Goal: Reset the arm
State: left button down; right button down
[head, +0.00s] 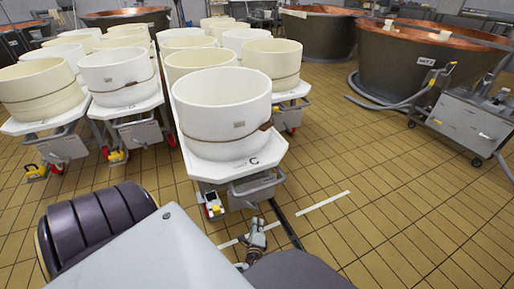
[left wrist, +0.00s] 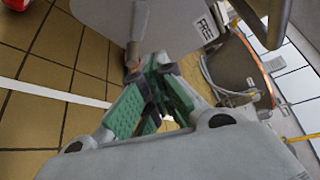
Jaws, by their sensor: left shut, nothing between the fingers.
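My left gripper (head: 257,236) is low in the middle of the head view, over the tiled floor and just in front of the nearest cart. In the left wrist view its green-padded fingers (left wrist: 158,66) come together at the tips, shut with nothing between them. Much of my left arm is hidden in the head view by my own body parts at the bottom. My right gripper is not in view.
Several similar tubs stand behind and left. Copper vats (head: 410,62) and a grey machine (head: 470,120) stand right. Yellow tiled floor (head: 345,130) is free between.

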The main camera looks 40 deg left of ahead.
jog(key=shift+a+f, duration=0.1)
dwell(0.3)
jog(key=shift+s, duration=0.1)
